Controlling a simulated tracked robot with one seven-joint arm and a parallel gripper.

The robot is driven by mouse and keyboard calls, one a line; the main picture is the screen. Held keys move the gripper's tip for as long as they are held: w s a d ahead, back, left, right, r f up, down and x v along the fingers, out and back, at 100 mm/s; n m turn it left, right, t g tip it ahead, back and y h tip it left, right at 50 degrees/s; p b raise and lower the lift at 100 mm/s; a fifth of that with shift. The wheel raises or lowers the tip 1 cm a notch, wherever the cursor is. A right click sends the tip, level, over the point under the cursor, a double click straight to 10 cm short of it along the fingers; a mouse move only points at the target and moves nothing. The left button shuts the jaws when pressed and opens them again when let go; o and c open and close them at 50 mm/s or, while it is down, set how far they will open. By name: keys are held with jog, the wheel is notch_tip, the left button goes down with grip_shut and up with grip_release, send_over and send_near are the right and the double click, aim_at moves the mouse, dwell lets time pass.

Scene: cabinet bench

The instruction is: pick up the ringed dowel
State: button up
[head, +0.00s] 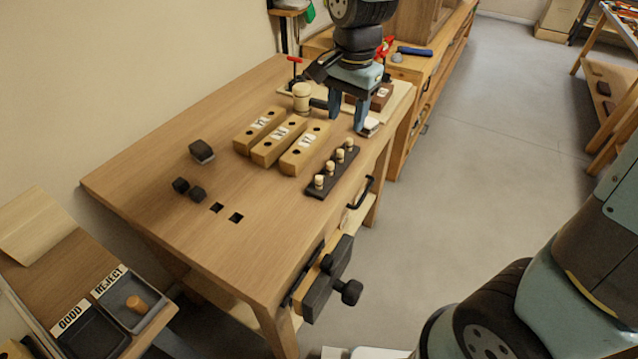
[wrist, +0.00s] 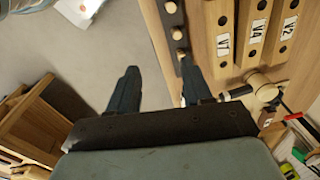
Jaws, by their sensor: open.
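A black rack (head: 333,173) near the bench's front edge holds several small pale dowels, such as the nearest one (head: 319,182) and the farthest one (head: 349,144). I cannot make out a ring on any of them. The rack (wrist: 183,66) and its dowels, such as one in the middle (wrist: 177,34), also show in the wrist view, beside my right finger. My gripper (head: 347,112) is open, pointing down past the rack's far end, with nothing between its fingers. In the wrist view my gripper (wrist: 160,68) has mostly floor between its fingertips.
Three labelled wooden blocks (head: 278,142) stand left of the rack. A wooden mallet (head: 301,97) lies close to my gripper. An orange dowel (head: 137,304) lies in the REJECT tray (head: 118,296); the GOOD tray (head: 88,335) looks empty. A vise (head: 328,278) juts from the bench front.

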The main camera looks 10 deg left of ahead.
send_over(319, 176)
notch_tip(319, 176, down, 4)
jog(key=shift+m+g, duration=0.3)
jog(key=shift+m, duration=0.2)
notch_tip(319, 176, down, 8)
jog(key=shift+a+f, duration=0.15)
jog(key=shift+f, duration=2.75)
jog(key=shift+c, duration=0.2)
grip_shut()
